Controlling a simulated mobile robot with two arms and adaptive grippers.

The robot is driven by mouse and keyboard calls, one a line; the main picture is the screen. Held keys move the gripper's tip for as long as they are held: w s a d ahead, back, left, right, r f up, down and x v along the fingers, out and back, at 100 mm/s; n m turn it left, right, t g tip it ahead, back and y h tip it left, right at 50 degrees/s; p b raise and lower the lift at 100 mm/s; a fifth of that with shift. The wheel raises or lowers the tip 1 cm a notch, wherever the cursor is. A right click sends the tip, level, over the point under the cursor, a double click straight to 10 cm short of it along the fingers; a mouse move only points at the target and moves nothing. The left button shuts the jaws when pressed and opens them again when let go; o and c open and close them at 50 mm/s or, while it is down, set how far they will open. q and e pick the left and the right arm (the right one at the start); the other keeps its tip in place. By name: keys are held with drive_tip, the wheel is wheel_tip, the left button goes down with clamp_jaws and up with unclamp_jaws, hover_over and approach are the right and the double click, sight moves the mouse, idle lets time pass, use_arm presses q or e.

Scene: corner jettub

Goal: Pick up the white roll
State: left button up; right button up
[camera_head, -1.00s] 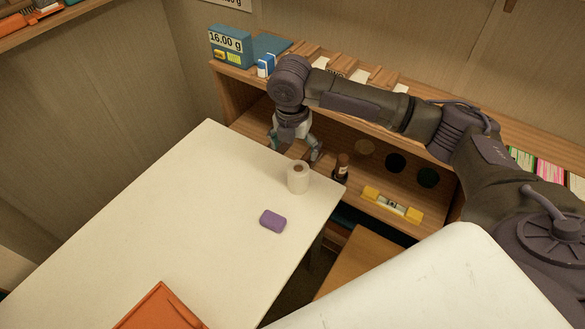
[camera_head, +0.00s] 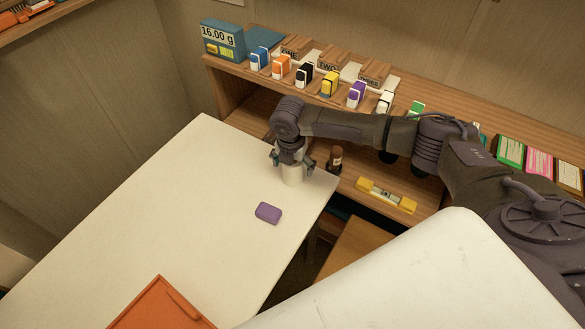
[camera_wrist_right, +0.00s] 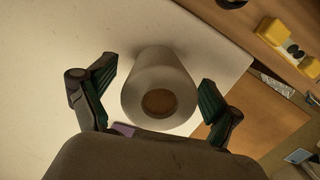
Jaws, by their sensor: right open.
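The white roll (camera_head: 292,176) stands upright near the far right corner of the white table (camera_head: 190,190). My right gripper (camera_head: 292,164) is open and points down over it, with its fingers at either side of the roll's top. In the right wrist view the roll (camera_wrist_right: 160,92) shows its brown hollow end between the two open fingers of the gripper (camera_wrist_right: 155,95), with a gap on each side. The top of the roll is hidden by the gripper in the head view. My left gripper is not in view.
A purple block (camera_head: 268,213) lies on the table nearer to me. An orange tray (camera_head: 160,308) is at the near edge. A brown bottle (camera_head: 335,160) and a yellow level (camera_head: 386,195) are on the shelf behind. The table's middle is clear.

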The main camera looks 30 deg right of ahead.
drive_tip(key=c, duration=1.2)
drive_tip(key=shift+c, duration=0.2)
drive_tip(key=shift+r, duration=0.1)
